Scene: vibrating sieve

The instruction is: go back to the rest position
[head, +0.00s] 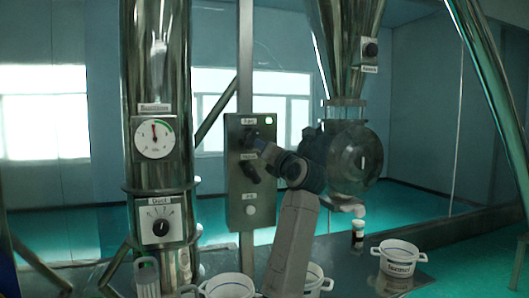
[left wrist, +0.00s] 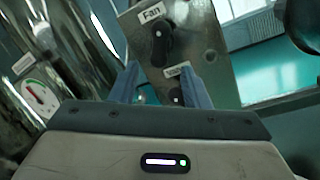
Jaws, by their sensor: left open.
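My left gripper (head: 268,158) is at the control panel (head: 238,190) in the head view, its arm rising from the bottom middle. In the left wrist view the gripper (left wrist: 160,88) is open, with its two blue-grey fingers apart. The panel's lower knob (left wrist: 177,95) shows between the fingers, nearer the right one; I cannot tell whether they touch. The knob labelled Fan (left wrist: 158,45) is above it. My right gripper is in neither view.
A steel column with a gauge (head: 154,138) and Duct dial (head: 160,223) stands left of the panel. A round steel housing (head: 355,158) is to the right. White buckets (head: 228,287) (head: 397,256) and a small jar (head: 358,236) stand below. A grey object (head: 147,278) is at bottom left.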

